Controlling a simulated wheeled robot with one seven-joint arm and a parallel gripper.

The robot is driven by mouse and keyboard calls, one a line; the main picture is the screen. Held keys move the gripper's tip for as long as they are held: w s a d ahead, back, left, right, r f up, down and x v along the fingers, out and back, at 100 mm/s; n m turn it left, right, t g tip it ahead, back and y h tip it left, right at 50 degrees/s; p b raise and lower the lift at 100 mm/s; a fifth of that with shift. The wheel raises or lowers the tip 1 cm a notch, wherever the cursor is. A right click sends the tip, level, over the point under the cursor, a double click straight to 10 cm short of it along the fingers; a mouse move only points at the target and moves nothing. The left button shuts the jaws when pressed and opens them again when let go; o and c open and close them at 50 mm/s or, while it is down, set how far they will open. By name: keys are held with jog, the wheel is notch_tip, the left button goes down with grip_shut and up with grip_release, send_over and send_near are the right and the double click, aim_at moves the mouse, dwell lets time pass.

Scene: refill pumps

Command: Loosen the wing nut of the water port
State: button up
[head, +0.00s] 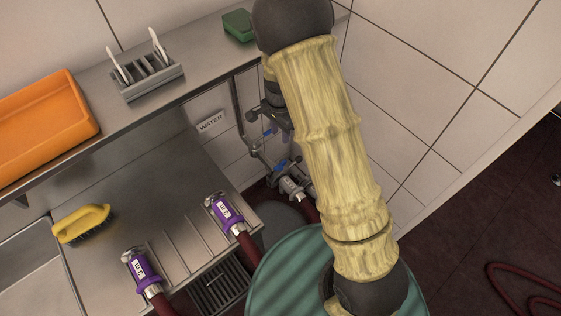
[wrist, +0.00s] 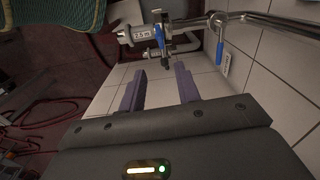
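The water port's steel pipework (head: 262,152) stands against the tiled wall by the WATER sign (head: 211,122), with blue handles. In the wrist view, a steel coupling (wrist: 138,34) with a label joins the pipework beside a blue handle (wrist: 158,33). A dark clamp part (wrist: 166,46) hangs at this joint; it may carry the wing nut, but it is too small to tell. My gripper (wrist: 160,85) is open and empty. Its two fingers point toward the joint and stay apart from it. In the head view my arm partly hides the gripper and port.
A steel counter holds a yellow brush (head: 82,224) and two purple-banded hose ends (head: 224,212), (head: 141,270). A shelf above carries an orange tray (head: 45,130), a grey rack (head: 148,80) and a green sponge (head: 238,25). A second blue handle (wrist: 221,52) sits right of the joint.

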aim_at(280, 163)
notch_tip(280, 163, down, 17)
jog(key=shift+s+f+p, duration=0.1)
jog(key=shift+p, duration=0.75)
grip_shut()
